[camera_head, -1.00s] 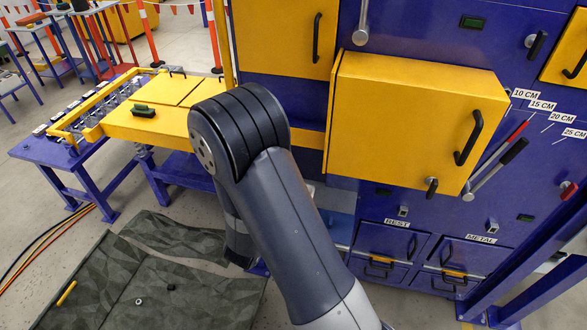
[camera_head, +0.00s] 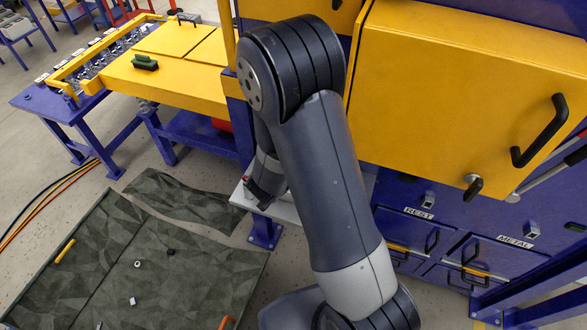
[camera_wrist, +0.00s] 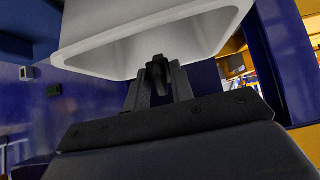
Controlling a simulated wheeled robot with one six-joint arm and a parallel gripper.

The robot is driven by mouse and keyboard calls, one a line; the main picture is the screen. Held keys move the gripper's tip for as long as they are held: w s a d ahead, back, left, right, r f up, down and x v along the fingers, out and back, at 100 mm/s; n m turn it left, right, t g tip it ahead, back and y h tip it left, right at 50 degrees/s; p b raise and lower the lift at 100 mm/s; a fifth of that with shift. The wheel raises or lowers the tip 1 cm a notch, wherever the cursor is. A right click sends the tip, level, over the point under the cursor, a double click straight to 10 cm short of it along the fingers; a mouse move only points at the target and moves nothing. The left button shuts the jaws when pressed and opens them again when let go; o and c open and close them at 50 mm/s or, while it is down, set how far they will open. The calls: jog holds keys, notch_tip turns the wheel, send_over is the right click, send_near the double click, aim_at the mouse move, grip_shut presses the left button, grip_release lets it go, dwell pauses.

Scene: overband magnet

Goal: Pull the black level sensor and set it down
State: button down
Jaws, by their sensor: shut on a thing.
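In the wrist view, my gripper (camera_wrist: 158,88) is shut on a small black piece (camera_wrist: 157,64), which looks like the black level sensor. The piece stands up between the two fingertips. It is just below and in front of the open mouth of a white hopper-like part (camera_wrist: 215,30). I cannot tell whether the piece still touches that part. In the head view, the end of my arm hangs low beside the blue machine; my arm hides most of the gripper and the piece.
A white ledge (camera_head: 284,212) lies below my arm's end. A yellow door (camera_head: 450,85) with a black handle stands close on the right. Grey mats (camera_head: 190,275) with small loose items cover the floor. A yellow-topped bench (camera_head: 175,80) stands at the back left.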

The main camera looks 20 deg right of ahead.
jog(key=shift+f+b, duration=2.6)
jog(key=shift+f, duration=0.05)
jog(key=c, duration=1.1)
grip_release()
jog(key=shift+c, duration=0.2)
jog(key=shift+r, duration=0.1)
jog(key=p+v, duration=0.3)
jog(key=v, duration=0.7)
jog(key=shift+s+a+r, duration=0.2)
jog(key=shift+s+r, duration=0.05)
jog(key=shift+s, duration=0.05)
